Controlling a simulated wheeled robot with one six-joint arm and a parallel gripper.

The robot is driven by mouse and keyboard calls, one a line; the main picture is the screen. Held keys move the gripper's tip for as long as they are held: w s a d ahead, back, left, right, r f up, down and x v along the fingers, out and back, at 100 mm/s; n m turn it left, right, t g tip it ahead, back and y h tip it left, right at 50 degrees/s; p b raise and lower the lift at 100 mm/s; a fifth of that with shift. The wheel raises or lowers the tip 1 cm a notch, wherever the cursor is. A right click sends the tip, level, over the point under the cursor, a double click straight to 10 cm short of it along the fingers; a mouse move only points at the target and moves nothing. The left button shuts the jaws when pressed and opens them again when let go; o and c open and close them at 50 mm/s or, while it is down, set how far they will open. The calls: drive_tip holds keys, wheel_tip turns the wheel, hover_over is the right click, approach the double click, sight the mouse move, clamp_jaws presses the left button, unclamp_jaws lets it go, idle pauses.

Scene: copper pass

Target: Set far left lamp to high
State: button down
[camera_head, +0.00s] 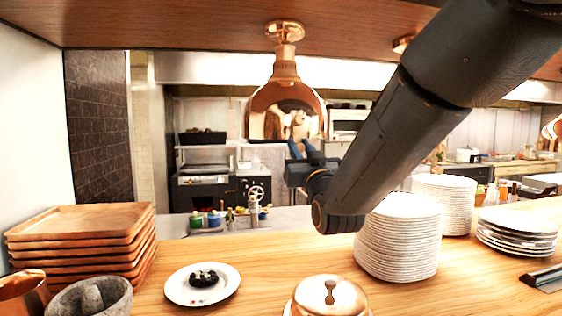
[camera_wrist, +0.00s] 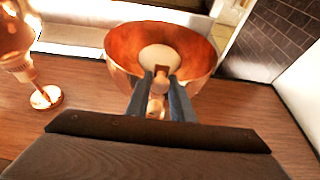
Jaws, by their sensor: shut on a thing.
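The far left lamp (camera_head: 284,98) is a copper bell-shaped heat lamp hanging from the wooden overhead shelf. In the wrist view its shade (camera_wrist: 200,50) shows its copper inside and a pale bulb (camera_wrist: 158,57). My gripper (camera_head: 297,148) is just below the lamp's rim in the head view. In the wrist view the blue fingers of my gripper (camera_wrist: 161,74) are shut on a small pale part at the lamp, between the fingertips. What that part is and its setting cannot be made out, as the fingers cover much of it.
Another copper lamp (camera_wrist: 12,42) hangs beside it in the wrist view. Below on the wooden counter are stacked trays (camera_head: 80,240), a stone mortar (camera_head: 92,298), a plate with dark food (camera_head: 203,284), a copper dome (camera_head: 330,296) and stacked white plates (camera_head: 398,238).

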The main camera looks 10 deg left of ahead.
drive_tip(key=shift+r, duration=0.4)
drive_tip(key=c, duration=1.6)
unclamp_jaws()
drive_tip(key=shift+d+r, duration=0.1)
drive_tip(key=shift+d, duration=0.05)
drive_tip(key=shift+s+f, duration=0.15)
drive_tip(key=shift+f, duration=0.1)
drive_tip(key=b+v, duration=0.3)
drive_tip(key=v, duration=0.4)
drive_tip(key=shift+s+d+f, duration=0.1)
drive_tip(key=shift+s+f, duration=0.05)
drive_tip(key=shift+s, duration=0.05)
